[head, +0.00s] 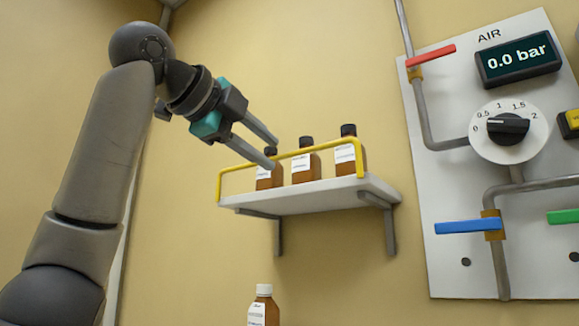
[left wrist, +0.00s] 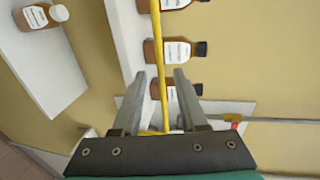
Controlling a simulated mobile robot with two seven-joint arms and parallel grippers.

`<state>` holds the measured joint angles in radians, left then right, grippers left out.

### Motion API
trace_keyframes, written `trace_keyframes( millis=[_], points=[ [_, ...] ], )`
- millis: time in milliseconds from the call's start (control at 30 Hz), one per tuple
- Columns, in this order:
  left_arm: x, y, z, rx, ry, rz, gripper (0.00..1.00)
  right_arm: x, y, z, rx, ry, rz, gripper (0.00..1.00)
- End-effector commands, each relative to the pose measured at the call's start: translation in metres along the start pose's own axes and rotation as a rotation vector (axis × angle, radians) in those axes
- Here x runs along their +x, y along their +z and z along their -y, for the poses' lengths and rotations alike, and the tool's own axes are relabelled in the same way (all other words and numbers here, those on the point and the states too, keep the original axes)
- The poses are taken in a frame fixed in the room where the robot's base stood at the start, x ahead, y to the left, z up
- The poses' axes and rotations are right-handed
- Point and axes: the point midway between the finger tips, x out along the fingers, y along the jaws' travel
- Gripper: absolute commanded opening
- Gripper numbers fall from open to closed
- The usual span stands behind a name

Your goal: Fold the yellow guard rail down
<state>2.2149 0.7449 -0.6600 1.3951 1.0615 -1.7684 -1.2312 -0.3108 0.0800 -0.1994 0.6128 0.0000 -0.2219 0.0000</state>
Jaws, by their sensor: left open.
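The yellow guard rail (head: 325,147) stands upright along the front of the white wall shelf (head: 318,190), its top bar crossing in front of three brown bottles. My left gripper (head: 272,151) is open at the rail's top bar, near the leftmost shelf bottle (head: 264,181). In the left wrist view the rail (left wrist: 158,45) runs lengthwise between the two open fingers (left wrist: 160,75). Whether either finger touches the rail I cannot tell. My right gripper is not in view.
The middle bottle (head: 302,170) and right bottle (head: 348,158) stand close behind the rail. A white-capped bottle (head: 263,308) is below the shelf. The AIR panel (head: 450,265) with valves and dial is on the right.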

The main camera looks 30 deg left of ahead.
Motion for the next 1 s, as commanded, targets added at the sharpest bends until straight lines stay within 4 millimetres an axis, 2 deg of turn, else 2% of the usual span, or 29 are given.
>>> trace_keyframes(
  millis=[100, 300, 500, 767, 1000],
  points=[
    [0.026, 0.0, 0.0, 0.0, 0.004, 0.0, 0.42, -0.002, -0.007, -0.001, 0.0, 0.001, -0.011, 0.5],
    [0.058, 0.0, 0.001, -0.002, 0.001, 0.0, 0.42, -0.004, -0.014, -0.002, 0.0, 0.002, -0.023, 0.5],
    [0.071, 0.0, 0.0, 0.0, 0.0, 0.0, 0.42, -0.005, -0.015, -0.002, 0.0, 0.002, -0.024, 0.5],
    [0.073, 0.0, 0.0, 0.0, -0.001, 0.0, 0.42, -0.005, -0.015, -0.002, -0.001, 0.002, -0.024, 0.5],
    [0.072, 0.0, 0.0, -0.001, -0.001, 0.0, 0.17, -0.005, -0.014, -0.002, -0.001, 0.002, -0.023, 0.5]
  ],
)
